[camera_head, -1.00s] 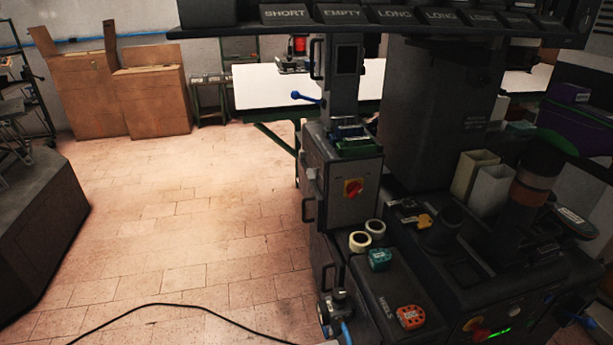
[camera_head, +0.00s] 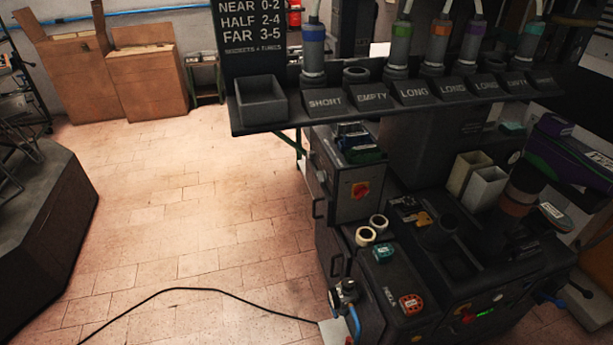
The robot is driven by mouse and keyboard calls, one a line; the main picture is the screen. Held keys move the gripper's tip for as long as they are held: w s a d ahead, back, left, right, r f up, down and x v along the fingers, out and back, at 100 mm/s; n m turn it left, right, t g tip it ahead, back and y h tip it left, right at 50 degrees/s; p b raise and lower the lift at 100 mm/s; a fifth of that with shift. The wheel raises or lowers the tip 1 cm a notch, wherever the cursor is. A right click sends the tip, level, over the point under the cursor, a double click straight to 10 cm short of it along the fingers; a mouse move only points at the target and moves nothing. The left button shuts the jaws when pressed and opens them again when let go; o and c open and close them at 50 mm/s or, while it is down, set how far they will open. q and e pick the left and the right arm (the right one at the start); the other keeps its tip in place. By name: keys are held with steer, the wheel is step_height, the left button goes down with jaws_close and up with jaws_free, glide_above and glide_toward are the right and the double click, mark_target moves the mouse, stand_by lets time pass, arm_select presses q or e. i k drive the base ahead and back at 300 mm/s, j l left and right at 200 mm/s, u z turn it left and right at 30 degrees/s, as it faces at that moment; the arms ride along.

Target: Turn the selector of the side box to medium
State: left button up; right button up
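A dark box (camera_head: 340,168) with a grey front panel stands left of the middle of the machine. I cannot tell for sure that this is the side box of the task. Neither of my grippers is in view.
A shelf (camera_head: 258,128) with labelled slots and several coloured-ring cylinders crosses above the box. Two tape rolls (camera_head: 366,235), a teal block (camera_head: 383,252) and an orange block (camera_head: 411,304) lie below it. A black cable (camera_head: 185,291) crosses the otherwise clear floor at left.

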mark_target(322, 175)
steer(key=i+j+z, duration=0.1)
steer(key=j, duration=0.25)
steer(key=i+j+z, duration=0.1)
steer(key=j, duration=0.3)
steer(key=i+j+z, duration=0.25)
steer(key=j, duration=0.5)
steer(key=i+j+z, duration=0.1)
steer(key=j, duration=0.3)
steer(key=i, duration=0.1)
